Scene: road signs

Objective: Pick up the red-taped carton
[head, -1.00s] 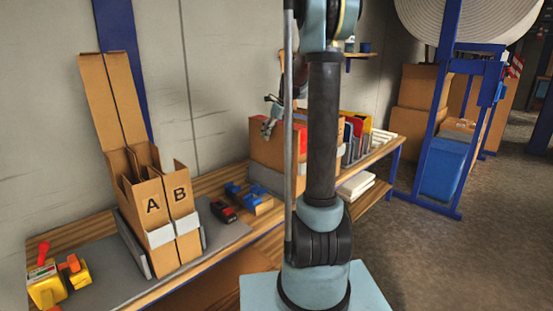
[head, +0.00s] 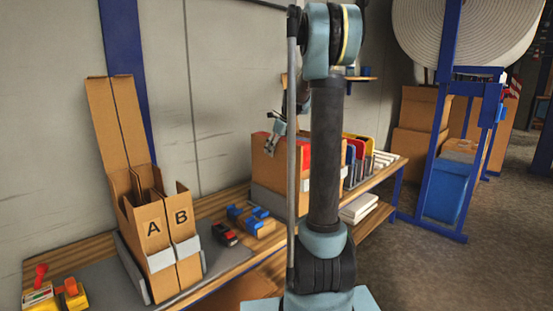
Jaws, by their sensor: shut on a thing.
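A brown carton (head: 264,168) stands on the bench near the wall, partly hidden behind my arm. A red patch (head: 304,155) shows at its upper right, beside my arm; I cannot tell if it is tape. My gripper (head: 268,150) points down at the carton's upper left edge. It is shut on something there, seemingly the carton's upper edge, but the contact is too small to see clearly. Two tall cartons marked A (head: 152,236) and B (head: 182,222) stand open at the left with pale bands; no red tape shows on them.
Blue tools (head: 250,218) and a red-black tool (head: 224,234) lie on the bench between the cartons. A yellow tape dispenser (head: 72,295) sits front left. Coloured upright items (head: 358,150) stand right of the brown carton. A blue rack (head: 450,140) stands farther right.

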